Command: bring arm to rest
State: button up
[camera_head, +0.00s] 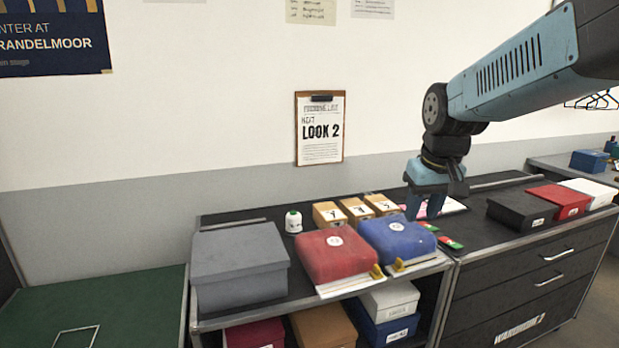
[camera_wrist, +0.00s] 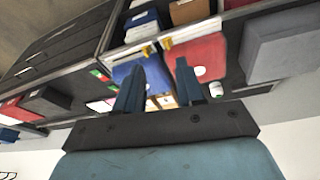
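My arm reaches in from the upper right in the head view. My gripper (camera_head: 424,208) points down above the back of the dark counter, just behind and right of the blue soft-topped box (camera_head: 397,237). In the wrist view, which looks upside down, the two fingers of my gripper (camera_wrist: 158,78) stand apart with nothing held between them. The blue box (camera_wrist: 128,72) and the red box (camera_wrist: 208,55) show beyond the fingers there. A pinkish-white sheet (camera_head: 436,207) on the counter is partly hidden behind my gripper.
A grey box (camera_head: 238,265), a red box (camera_head: 340,252), a white spool (camera_head: 293,222) and small numbered boxes (camera_head: 357,210) crowd the counter. Black, red and white boxes stand at the right (camera_head: 568,200). A clipboard (camera_head: 320,128) hangs on the wall. A green surface (camera_head: 120,310) lies left.

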jog(key=s+d+r+m+t, duration=0.1)
jog(key=s+t, duration=0.1)
jog(key=s, duration=1.1)
jog(key=shift+s+r+m, duration=0.2)
jog(key=shift+m, duration=0.2)
dwell(1.1)
